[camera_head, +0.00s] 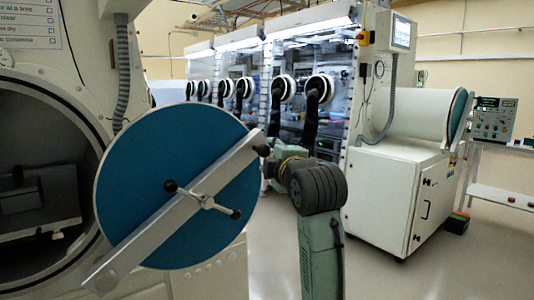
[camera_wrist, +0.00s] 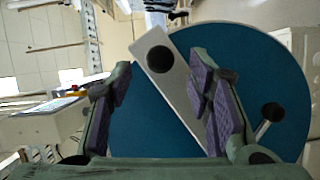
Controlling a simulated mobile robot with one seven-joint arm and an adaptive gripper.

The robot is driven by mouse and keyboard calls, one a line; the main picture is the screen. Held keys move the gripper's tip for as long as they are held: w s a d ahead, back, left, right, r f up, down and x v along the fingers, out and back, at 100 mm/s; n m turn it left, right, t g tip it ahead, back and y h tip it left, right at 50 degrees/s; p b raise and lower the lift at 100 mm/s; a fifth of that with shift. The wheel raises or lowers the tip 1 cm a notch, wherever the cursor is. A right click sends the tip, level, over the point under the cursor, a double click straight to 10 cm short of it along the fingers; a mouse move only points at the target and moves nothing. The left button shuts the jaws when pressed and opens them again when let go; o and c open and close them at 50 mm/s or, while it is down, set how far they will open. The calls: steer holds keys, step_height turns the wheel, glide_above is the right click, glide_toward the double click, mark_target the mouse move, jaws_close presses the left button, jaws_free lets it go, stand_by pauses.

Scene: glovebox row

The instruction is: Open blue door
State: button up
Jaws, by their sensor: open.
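The round blue door (camera_head: 150,185) stands at the left of the head view, swung out to the right of a dark round chamber opening (camera_head: 45,180). A diagonal silver bar (camera_head: 150,235) crosses its face, with a black-knobbed handle (camera_head: 205,200) at the middle. My gripper (camera_head: 268,152) is at the bar's upper right end. In the wrist view my gripper (camera_wrist: 160,75) is open, its purple-padded fingers on either side of the bar (camera_wrist: 172,85). A dark round knob (camera_wrist: 161,59) shows near the bar's end. Whether a finger touches the bar cannot be told. The blue door (camera_wrist: 255,65) lies behind.
A glovebox row with black gloves (camera_head: 315,95) stands behind at the middle. A white cabinet (camera_head: 395,195) with a cylindrical chamber (camera_head: 420,115) stands at the right. The floor (camera_head: 290,265) between shows free room. A grey hose (camera_head: 122,70) hangs above the blue door.

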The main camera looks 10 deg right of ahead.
steer(key=s, duration=0.3)
steer(key=s+d, duration=0.1)
steer(key=s, duration=0.1)
steer(key=shift+s+r, duration=0.1)
steer(key=shift+s, duration=0.25)
